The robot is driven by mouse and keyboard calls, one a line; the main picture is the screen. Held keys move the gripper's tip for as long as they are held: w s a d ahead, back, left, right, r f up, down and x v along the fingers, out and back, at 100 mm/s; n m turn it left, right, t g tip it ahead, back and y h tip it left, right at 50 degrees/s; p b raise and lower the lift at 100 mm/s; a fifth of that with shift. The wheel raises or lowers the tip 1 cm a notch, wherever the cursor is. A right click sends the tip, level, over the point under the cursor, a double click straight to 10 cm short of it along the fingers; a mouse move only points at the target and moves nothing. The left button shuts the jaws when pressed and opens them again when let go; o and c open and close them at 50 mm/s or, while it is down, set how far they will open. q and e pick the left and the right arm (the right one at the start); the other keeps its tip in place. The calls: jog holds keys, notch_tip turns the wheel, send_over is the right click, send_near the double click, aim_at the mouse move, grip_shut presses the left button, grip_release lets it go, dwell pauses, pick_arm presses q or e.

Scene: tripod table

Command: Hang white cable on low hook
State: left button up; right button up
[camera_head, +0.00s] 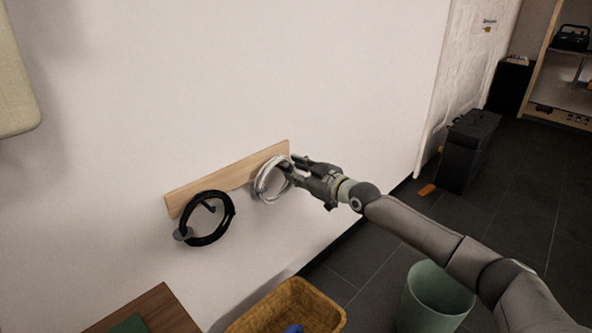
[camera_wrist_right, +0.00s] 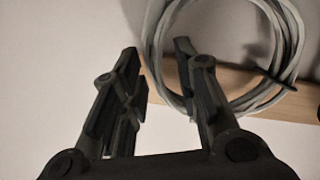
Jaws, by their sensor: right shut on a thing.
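The white cable (camera_head: 262,181) is a coiled ring at the right end of a wooden hook board (camera_head: 222,181) on the wall. My right gripper (camera_head: 288,168) is shut on the right side of this coil. In the right wrist view, the fingers (camera_wrist_right: 157,50) stand apart, with the coil's left edge between and behind their tips, and the coil (camera_wrist_right: 293,35) spreads to the right. A dark hook (camera_wrist_right: 270,78) shows near the coil's lower right; whether the coil rests on it, I cannot tell. My left gripper is not in view.
A black cable coil (camera_head: 190,239) hangs at the board's left end. Below are a wicker basket (camera_head: 330,318) with something blue inside, a green bin (camera_head: 408,315) and a brown table corner (camera_head: 165,308). A black case (camera_head: 464,155) stands farther right. The wall above the board is bare.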

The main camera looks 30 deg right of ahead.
jog(key=o, duration=1.1)
jog(key=shift+o, duration=0.2)
jog(key=v, duration=1.2)
jog(key=shift+a, duration=0.1)
